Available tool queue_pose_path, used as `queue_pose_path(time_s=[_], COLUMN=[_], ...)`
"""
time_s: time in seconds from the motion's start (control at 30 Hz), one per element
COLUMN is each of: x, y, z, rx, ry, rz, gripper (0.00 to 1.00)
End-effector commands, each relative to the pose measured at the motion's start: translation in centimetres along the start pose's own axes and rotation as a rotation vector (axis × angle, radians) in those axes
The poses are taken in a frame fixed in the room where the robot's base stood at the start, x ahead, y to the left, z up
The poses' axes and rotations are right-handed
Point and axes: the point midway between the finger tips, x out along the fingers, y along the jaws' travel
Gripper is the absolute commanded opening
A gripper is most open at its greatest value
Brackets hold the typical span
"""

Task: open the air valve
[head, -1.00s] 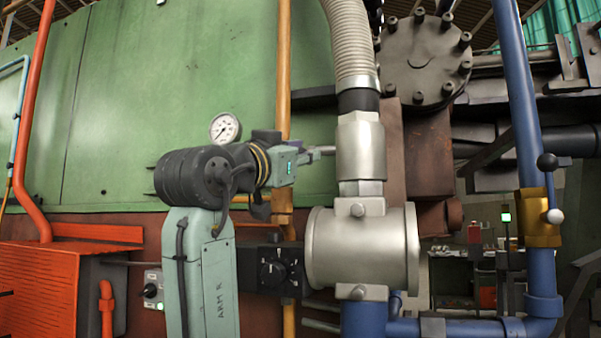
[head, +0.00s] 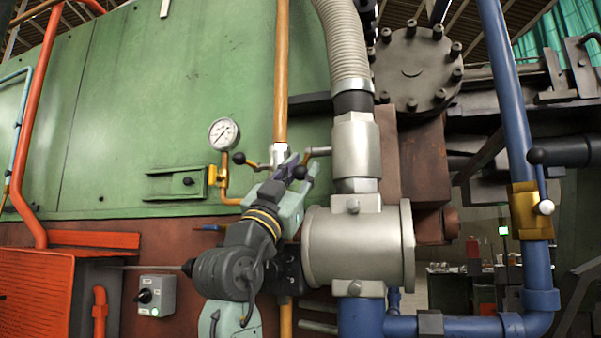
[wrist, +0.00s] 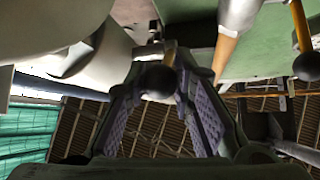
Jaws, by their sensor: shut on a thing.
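A silver valve body (head: 279,155) sits on the thin orange vertical pipe, with a bent lever and black ball (head: 238,158) on its left. A second black ball knob (head: 300,172) shows at my gripper (head: 291,168), just right of the valve body. In the wrist view my gripper (wrist: 165,98) has a black ball knob (wrist: 157,80) between its two purple-padded fingers and is shut on it. The fingers hide part of the valve in the head view. Which handle the held knob belongs to is hard to tell.
A pressure gauge (head: 223,133) stands left of the valve. The big silver pipe body (head: 358,245) is close on the right. A blue pipe (head: 510,90) carries a brass valve (head: 528,205) farther right. A grey switch box (head: 156,295) is lower left.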

Motion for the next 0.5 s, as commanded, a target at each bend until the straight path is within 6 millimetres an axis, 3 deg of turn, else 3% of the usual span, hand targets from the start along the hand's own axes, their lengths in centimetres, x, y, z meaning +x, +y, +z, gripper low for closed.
queue_pose_path(time_s=[0.3,0.33,0.5], x=[0.05,0.05,0.04], y=[-0.04,-0.05,-0.04], z=[-0.04,-0.05,-0.04], rx=[0.0,0.0,0.0], ry=[0.001,0.001,0.001], rz=[-0.001,-0.001,-0.001], gripper=[0.0,0.25,0.36])
